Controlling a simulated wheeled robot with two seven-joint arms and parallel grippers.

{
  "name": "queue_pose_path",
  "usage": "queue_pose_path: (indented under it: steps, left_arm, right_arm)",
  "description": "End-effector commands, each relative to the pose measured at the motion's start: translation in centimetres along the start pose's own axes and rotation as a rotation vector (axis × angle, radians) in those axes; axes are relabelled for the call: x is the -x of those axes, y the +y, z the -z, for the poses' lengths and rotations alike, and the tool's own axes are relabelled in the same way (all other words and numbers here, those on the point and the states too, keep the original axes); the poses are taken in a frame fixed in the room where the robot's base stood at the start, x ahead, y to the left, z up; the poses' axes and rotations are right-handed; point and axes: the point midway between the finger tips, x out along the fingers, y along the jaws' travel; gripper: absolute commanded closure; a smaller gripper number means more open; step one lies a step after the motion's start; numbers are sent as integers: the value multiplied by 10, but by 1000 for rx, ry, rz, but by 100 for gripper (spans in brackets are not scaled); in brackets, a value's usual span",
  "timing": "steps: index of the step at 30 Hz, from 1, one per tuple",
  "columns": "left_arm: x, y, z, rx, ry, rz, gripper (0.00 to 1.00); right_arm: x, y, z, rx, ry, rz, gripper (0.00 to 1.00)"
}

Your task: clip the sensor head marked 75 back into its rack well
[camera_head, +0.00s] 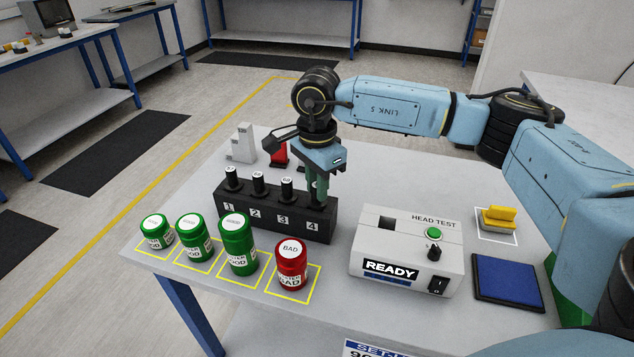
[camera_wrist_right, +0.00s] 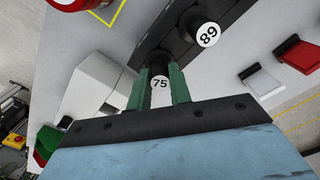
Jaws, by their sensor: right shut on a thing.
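The sensor head marked 75 (camera_wrist_right: 160,82) is a black cylinder with a white round label, held between the green fingers of my right gripper (camera_wrist_right: 160,92). In the head view the right gripper (camera_head: 318,188) points down over well 4 of the black rack (camera_head: 262,222), and its fingers largely hide the head. I cannot tell how deep the head sits in the well. Black heads with white tops stand in wells 1, 2 and 3. The one beside the gripper in the wrist view is marked 89 (camera_wrist_right: 207,34). My left gripper is out of view.
The HEAD TEST box (camera_head: 398,240) reads READY, right of the rack. Several green jars (camera_head: 238,245) and a red BAD jar (camera_head: 291,265) stand in front. A blue pad (camera_head: 508,278) and a yellow block (camera_head: 498,217) lie right; grey blocks (camera_head: 243,145) stand behind.

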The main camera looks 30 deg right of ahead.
Motion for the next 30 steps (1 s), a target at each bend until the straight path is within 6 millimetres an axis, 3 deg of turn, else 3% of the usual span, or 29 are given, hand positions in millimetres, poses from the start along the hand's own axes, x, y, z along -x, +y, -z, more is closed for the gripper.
queue_pose_path:
  steps: [29, 30]
  left_arm:
    - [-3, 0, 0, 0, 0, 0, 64]
    - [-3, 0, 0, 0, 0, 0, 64]
  right_arm:
    - [-4, 0, 0, 0, 0, 1, 100]
    - [-4, 0, 0, 0, 0, 1, 77]
